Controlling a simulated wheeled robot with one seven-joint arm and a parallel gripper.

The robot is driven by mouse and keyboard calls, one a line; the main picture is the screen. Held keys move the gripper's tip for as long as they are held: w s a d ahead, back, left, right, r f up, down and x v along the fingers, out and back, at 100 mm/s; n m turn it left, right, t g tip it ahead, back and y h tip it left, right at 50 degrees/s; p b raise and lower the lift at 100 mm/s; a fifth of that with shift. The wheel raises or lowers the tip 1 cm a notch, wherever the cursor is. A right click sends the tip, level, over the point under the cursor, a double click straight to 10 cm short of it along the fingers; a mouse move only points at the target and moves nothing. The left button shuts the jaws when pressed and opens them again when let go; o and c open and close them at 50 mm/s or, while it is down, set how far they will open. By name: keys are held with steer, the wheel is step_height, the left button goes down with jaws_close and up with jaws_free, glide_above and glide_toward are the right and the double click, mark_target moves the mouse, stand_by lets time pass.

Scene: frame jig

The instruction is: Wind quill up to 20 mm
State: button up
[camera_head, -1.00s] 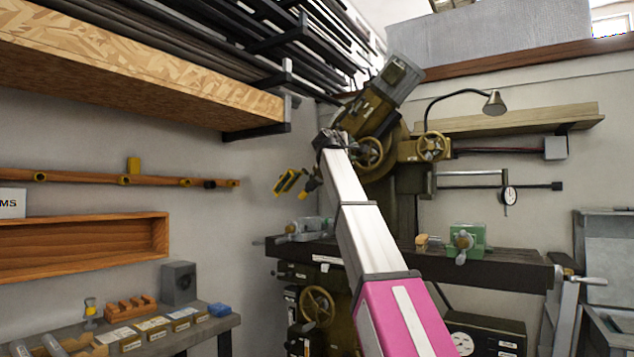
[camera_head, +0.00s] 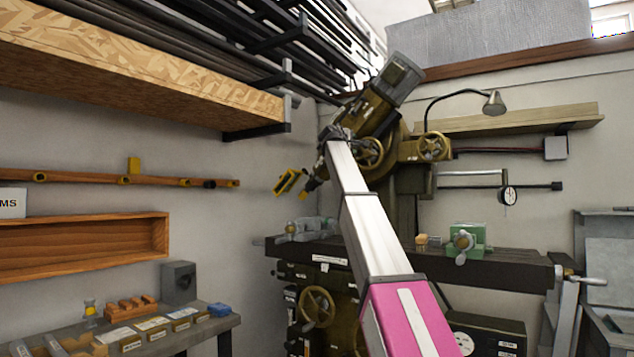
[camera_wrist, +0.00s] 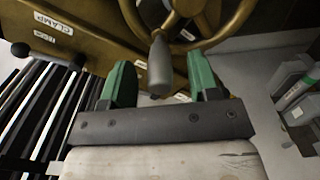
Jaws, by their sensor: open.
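The milling machine's tilted olive head (camera_head: 366,112) stands at the back, with handwheels on its side. In the wrist view, a brass-coloured handwheel (camera_wrist: 213,40) fills the top, with a grey crank handle (camera_wrist: 160,66) pointing toward me. My gripper (camera_wrist: 158,84) is open, its green fingers on either side of the handle, with gaps at both sides. I cannot tell how deep the handle sits between them. In the head view, my arm hides the gripper and part of the head.
A CLAMP label (camera_wrist: 54,24) and a black lever knob (camera_wrist: 20,49) lie left of the handwheel. A lamp (camera_head: 494,103) and dial gauge (camera_head: 508,195) are at the right. A green vise (camera_head: 467,240) stands on the machine table (camera_head: 500,264). A shelf (camera_head: 130,75) overhangs the left.

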steer(key=shift+w+d, duration=0.25)
steer(key=shift+w, duration=0.1)
stand_by(0.3)
jaws_close()
